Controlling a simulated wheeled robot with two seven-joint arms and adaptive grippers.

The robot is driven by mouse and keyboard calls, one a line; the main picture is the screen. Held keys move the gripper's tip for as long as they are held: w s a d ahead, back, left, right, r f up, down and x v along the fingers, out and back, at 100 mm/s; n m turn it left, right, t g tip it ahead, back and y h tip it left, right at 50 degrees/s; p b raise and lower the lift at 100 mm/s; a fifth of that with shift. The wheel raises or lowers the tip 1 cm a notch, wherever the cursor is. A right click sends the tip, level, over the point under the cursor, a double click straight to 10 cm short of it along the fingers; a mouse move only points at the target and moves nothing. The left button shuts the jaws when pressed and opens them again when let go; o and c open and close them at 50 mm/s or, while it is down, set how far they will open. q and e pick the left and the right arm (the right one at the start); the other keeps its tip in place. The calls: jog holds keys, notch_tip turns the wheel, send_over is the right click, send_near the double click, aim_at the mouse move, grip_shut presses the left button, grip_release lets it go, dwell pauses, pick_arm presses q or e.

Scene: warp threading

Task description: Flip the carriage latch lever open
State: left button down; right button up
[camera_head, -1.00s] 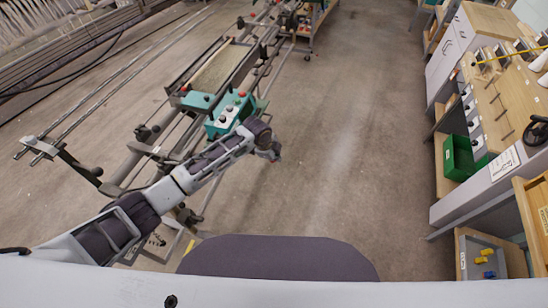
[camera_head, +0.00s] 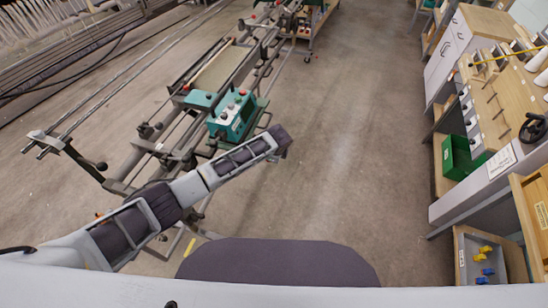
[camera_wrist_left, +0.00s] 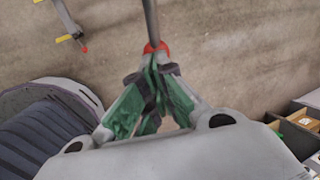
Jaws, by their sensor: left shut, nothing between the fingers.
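The teal carriage box (camera_head: 240,118) with red and dark buttons sits on the rail machine, left of centre in the head view. My left forearm crosses just below it, and its wrist end lies to the box's lower right. My left gripper (camera_wrist_left: 152,75) shows in the left wrist view, with green fingers shut and empty. A dark rod with a red knob (camera_wrist_left: 155,47) comes down from the top edge to the fingertips. It may be the latch lever; I cannot tell whether the fingers touch it. The head view hides the gripper. My right gripper is not in view.
Rails (camera_head: 120,62) run diagonally at left. A workbench (camera_head: 500,105) with a green bin (camera_head: 460,158) stands at right. A tray with yellow and blue pieces (camera_head: 485,262) is at lower right. The floor between machine and bench is clear.

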pick_arm(q)
jog(key=shift+s+f, duration=0.15)
jog(key=shift+f, duration=0.05)
dwell(0.5)
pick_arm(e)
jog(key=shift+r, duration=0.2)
pick_arm(q)
jog(key=shift+r, duration=0.1)
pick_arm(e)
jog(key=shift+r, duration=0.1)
pick_arm(q)
jog(key=d+p+v, duration=0.1)
jog(key=p+v, duration=0.2)
jog(key=v, duration=1.1)
jog(key=shift+p, duration=0.4)
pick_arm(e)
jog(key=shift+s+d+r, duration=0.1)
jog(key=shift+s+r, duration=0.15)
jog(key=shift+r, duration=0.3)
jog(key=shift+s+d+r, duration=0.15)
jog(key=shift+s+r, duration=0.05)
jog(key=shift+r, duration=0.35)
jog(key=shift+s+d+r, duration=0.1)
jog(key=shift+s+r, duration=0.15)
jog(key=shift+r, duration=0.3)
